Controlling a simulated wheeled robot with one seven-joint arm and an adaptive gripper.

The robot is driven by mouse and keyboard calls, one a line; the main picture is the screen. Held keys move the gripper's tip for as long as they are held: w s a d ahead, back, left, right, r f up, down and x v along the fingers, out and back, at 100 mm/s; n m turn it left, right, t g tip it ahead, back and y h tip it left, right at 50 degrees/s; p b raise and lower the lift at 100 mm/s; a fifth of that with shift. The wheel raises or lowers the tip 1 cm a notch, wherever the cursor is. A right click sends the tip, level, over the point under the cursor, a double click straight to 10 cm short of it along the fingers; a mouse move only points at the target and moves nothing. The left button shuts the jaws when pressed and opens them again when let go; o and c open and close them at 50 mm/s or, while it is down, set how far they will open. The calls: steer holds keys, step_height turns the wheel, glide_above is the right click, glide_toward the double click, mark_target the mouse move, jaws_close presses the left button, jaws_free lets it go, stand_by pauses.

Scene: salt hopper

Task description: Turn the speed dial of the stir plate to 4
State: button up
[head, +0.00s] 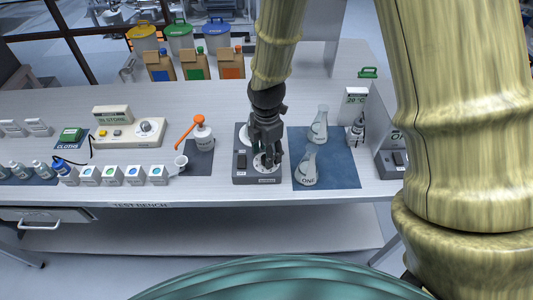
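A dark grey unit (241,172), which looks like the stir plate, stands near the front edge of the bench. It has a white round face (244,136) toward the back and a white round dial face (259,163) at the front right. A small switch shows on its left side. My gripper (267,160) points down over the front dial, its fingers at or just above it. The fingers hide most of the dial, so its pointer and setting cannot be read. Whether the fingers touch or grip the knob cannot be told.
A blue mat (339,172) with two flasks, one (306,168) marked ONE, lies close on the right. A cream device with a knob (146,128) is farther left. A dark box (390,160) stands at right.

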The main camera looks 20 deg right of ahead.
steer(key=shift+f, duration=0.95)
steer(key=c, duration=1.1)
